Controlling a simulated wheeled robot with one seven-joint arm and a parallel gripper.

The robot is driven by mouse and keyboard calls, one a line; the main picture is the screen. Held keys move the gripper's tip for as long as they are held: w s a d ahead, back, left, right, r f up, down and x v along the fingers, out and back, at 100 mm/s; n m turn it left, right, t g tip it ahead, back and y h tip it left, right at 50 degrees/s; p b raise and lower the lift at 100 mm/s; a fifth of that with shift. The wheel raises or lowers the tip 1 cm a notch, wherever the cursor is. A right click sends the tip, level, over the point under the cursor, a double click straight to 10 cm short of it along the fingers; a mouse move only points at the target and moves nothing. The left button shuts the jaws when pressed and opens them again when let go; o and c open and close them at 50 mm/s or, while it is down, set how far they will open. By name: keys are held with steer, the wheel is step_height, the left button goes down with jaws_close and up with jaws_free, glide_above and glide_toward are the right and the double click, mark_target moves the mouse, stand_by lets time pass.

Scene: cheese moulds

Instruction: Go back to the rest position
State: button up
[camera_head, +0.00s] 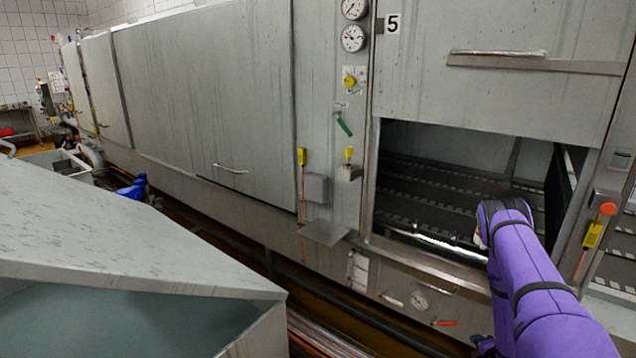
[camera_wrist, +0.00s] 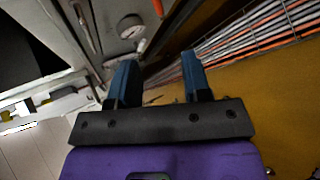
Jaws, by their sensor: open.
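My gripper (camera_wrist: 158,78) shows in the wrist view with its two blue fingers spread apart and nothing between them. It hangs over the floor beside the machine front, with a round gauge (camera_wrist: 131,27) beyond the left finger. In the head view my purple-sleeved arm reaches in from the lower right, in front of the open machine hatch. The gripper itself cannot be made out clearly there.
A steel machine (camera_head: 215,110) runs along the wall, with hatch 5 (camera_head: 520,85) raised above a dark opening. A grey sloped bin (camera_head: 130,250) fills the lower left. Pipes (camera_wrist: 250,40) run along the yellow-brown floor (camera_wrist: 240,110). A small shelf (camera_head: 324,234) juts from the machine.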

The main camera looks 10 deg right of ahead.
steer(key=w+a+r+m+g, duration=0.1)
steer(key=w+r+m, duration=0.1)
steer(key=w+r, duration=0.35)
steer(key=w+r+m, duration=0.1)
steer(key=w+r, duration=0.1)
steer(key=r, duration=0.7)
steer(key=w+a+r+m+g, duration=0.15)
steer(key=w+r, duration=0.25)
steer(key=r, duration=0.4)
steer(key=a+r+m, duration=0.3)
steer(key=a+r, duration=0.1)
steer(key=r, duration=0.6)
steer(key=a+r+m, duration=0.2)
steer(key=a+r, duration=0.3)
steer(key=r, duration=0.5)
steer(key=s+a+r+m+g+y, duration=0.1)
steer(key=s+a+r+m, duration=0.1)
steer(key=s+a+r, duration=0.5)
steer(key=s+a+r+m+g, duration=0.1)
steer(key=s+a+r+m, duration=0.2)
steer(key=s+a+r, duration=0.5)
steer(key=s+a+r+m+g+y, duration=0.1)
steer(key=s+a+r, duration=0.2)
steer(key=s, duration=0.6)
steer(key=s+a+r+m+y, duration=0.1)
steer(key=s+a+r, duration=0.3)
steer(key=s, duration=0.6)
steer(key=shift+s+a+m+g, duration=0.25)
steer(key=shift+m+g, duration=0.1)
steer(key=shift+m, duration=0.2)
